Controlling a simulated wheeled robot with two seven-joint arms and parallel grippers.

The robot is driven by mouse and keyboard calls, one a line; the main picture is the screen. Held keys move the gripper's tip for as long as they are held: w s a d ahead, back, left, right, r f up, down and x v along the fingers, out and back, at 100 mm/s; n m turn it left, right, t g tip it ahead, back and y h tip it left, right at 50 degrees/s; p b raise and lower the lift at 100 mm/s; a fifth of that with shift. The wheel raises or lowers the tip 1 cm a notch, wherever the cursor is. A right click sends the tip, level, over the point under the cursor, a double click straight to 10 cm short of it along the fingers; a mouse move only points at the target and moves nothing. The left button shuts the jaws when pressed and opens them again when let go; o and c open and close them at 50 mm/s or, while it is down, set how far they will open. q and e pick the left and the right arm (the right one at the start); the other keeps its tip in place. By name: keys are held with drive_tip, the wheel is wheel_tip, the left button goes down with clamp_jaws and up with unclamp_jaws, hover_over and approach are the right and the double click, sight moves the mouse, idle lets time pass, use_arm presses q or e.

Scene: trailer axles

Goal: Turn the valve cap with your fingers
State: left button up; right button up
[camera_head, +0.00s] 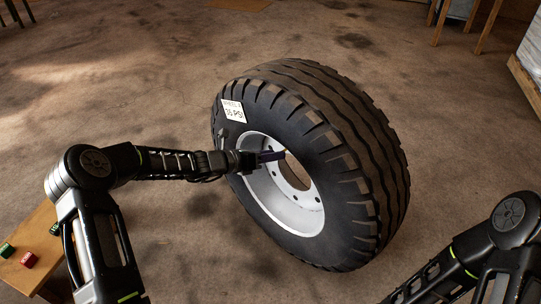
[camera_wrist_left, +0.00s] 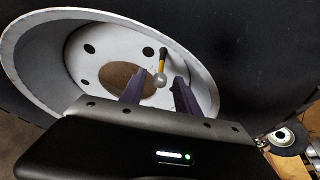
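The valve shows in the left wrist view as a yellow stem with a black end (camera_wrist_left: 163,54) and a rounded silver end, in front of the white wheel rim (camera_wrist_left: 90,38). In the head view the rim (camera_head: 290,215) faces left inside a big upright tire (camera_head: 345,120). My left gripper (camera_wrist_left: 160,76) has its two purple fingers apart, with the silver end showing in the gap between them. I cannot tell whether a finger touches the valve. In the head view my left gripper (camera_head: 275,156) reaches over the rim opening. My right gripper is out of view.
A white label reading 35 PSI (camera_head: 233,111) is on the tire's sidewall. A wooden table (camera_head: 40,225) with small red and green blocks is at the lower left. A pallet (camera_head: 522,85) with a stack is at the right edge. The floor around the tire is clear.

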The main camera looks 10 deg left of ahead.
use_arm(q)
clamp_jaws()
idle(0.7)
idle(1.1)
